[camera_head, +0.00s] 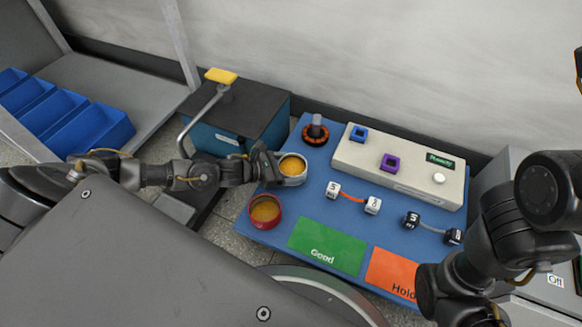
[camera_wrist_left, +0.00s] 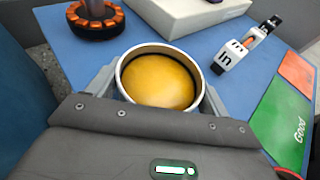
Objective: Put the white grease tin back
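The white grease tin (camera_head: 292,180) is round and open, with amber grease inside. It is at the left part of the blue mat and also fills the middle of the left wrist view (camera_wrist_left: 160,80). My left gripper (camera_head: 277,168) has one finger on each side of the tin, and both fingers appear to touch its wall. The tin looks upright; I cannot tell whether its base touches the mat. My right arm comes in at the lower right, with its gripper out of view.
A red tin (camera_head: 265,212) with amber grease stands near the mat's (camera_head: 315,203) left edge. Behind are a copper-wound motor part (camera_head: 316,132) and a pale tester box (camera_head: 400,165). Cabled cubes (camera_head: 372,205), a green Good area (camera_head: 327,246) and an orange Hold area (camera_head: 393,272) lie to the right.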

